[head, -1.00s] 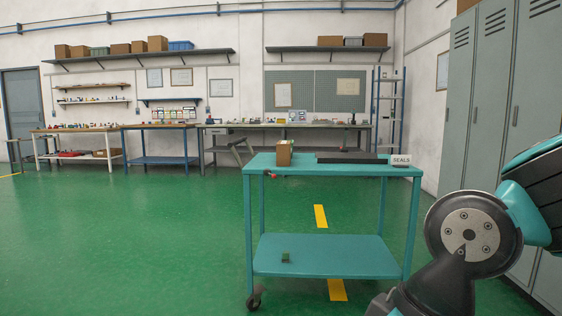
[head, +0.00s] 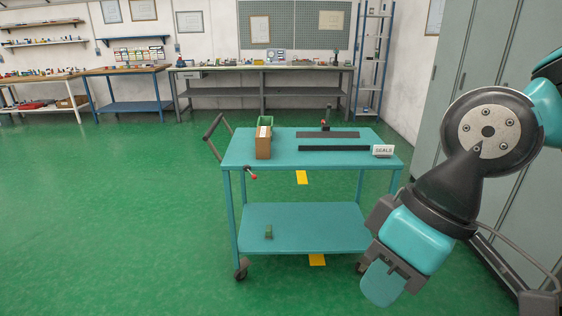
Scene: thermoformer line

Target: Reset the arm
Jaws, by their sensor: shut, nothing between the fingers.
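My arm (head: 488,140) hangs down the right side of the head view, with dark grey and teal links. A teal wrist part (head: 418,240) of my arm shows low in the picture, in front of the right end of the teal cart. No fingertips of my gripper show. The arm holds nothing that I can see.
A teal two-shelf cart (head: 235,162) stands ahead, bearing a brown box (head: 263,143), dark strips (head: 333,148) and a SEALS sign (head: 383,151). Grey lockers (head: 490,65) stand right. Green floor is free at left.

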